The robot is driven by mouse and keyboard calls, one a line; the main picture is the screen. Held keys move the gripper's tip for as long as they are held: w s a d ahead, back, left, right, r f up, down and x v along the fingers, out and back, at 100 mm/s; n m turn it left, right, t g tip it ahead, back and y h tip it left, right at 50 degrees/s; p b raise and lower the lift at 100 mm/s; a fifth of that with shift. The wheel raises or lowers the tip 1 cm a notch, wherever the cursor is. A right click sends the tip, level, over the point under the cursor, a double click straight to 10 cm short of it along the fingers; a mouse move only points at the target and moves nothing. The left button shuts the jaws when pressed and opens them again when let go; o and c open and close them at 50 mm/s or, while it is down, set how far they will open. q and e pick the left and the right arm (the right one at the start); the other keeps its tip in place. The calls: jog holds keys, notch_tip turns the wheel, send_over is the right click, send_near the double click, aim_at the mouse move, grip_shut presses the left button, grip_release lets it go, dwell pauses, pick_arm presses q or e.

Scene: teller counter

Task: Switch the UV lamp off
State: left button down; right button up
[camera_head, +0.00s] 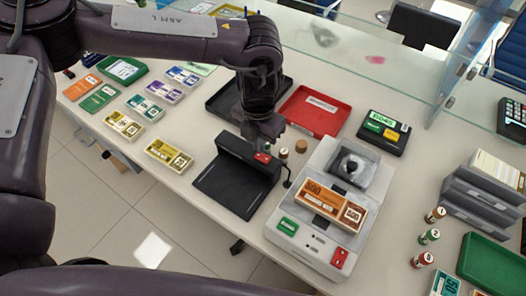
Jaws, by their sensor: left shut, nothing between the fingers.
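The UV lamp (235,158) is a black device with a flat dark base and a raised hood, standing near the front of the counter. A small red switch (262,157) shows at the right end of its hood. My left gripper (264,146) points down right over that end of the lamp. Its fingers are shut with nothing between them, and the tips are close to the switch. I cannot tell whether they touch it. The gripper hides part of the lamp's top. My right gripper is not in view.
A grey counting machine (310,236) holding orange banknote bundles stands right of the lamp. A red tray (315,112) and a black tray (222,98) lie behind. Small stamps (301,146) stand close to the gripper. Banknote bundles (168,155) lie left. A glass screen rises at the back.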

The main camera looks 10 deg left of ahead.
aim_at(259, 155)
pick_arm(q)
notch_tip(259, 155, up, 5)
jog(key=p, duration=0.3)
jog(key=shift+f, duration=0.1)
jog(key=shift+s, duration=0.1)
dwell(0.5)
